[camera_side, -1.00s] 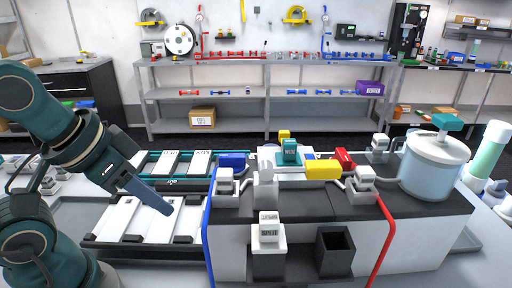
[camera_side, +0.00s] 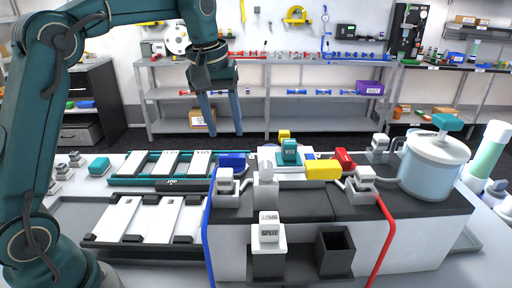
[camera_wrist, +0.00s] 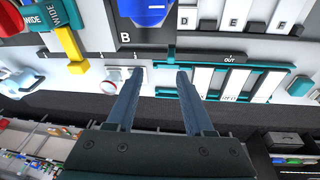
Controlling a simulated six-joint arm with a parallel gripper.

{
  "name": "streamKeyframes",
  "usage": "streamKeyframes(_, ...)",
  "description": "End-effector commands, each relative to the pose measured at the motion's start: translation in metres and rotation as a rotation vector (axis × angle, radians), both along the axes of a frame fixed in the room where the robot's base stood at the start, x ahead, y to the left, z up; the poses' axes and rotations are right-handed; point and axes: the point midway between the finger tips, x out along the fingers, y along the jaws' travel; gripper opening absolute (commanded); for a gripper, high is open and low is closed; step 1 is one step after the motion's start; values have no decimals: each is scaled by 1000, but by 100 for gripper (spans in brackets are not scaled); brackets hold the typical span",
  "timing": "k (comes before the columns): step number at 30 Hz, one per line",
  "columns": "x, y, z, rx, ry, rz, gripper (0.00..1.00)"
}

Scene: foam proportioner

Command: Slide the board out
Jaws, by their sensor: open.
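A teal-framed board (camera_side: 152,172) with white slats and a dark front bar marked OUT lies flat on the bench, left of the dark-topped unit. It also shows at the right in the wrist view (camera_wrist: 269,66). A second rack (camera_side: 126,240) with black ends and white slats lies in front of it. My gripper (camera_side: 225,134) hangs fingers down, raised near the rear right of the teal board in the side view. In the wrist view its open, empty fingers (camera_wrist: 160,72) appear left of the board. No contact with the board shows.
The dark-topped unit (camera_side: 310,198) carries a blue block (camera_side: 231,160), a yellow block (camera_side: 323,170) and a clear tank (camera_side: 434,170). Blue and red pipes run down its front. A teal block (camera_side: 98,166) lies at the left. A shelf (camera_side: 230,98) stands behind.

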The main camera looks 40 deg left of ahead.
Motion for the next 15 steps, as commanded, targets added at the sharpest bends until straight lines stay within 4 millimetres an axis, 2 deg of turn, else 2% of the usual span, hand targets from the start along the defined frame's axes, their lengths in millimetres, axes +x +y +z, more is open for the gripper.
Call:
streamKeyframes(3,20,15,-31,-17,64,55,52)
streamKeyframes(6,30,25,-56,-26,109,82,52)
streamKeyframes(12,32,36,-95,-42,184,107,52)
streamKeyframes(15,30,38,-104,-47,204,113,52)
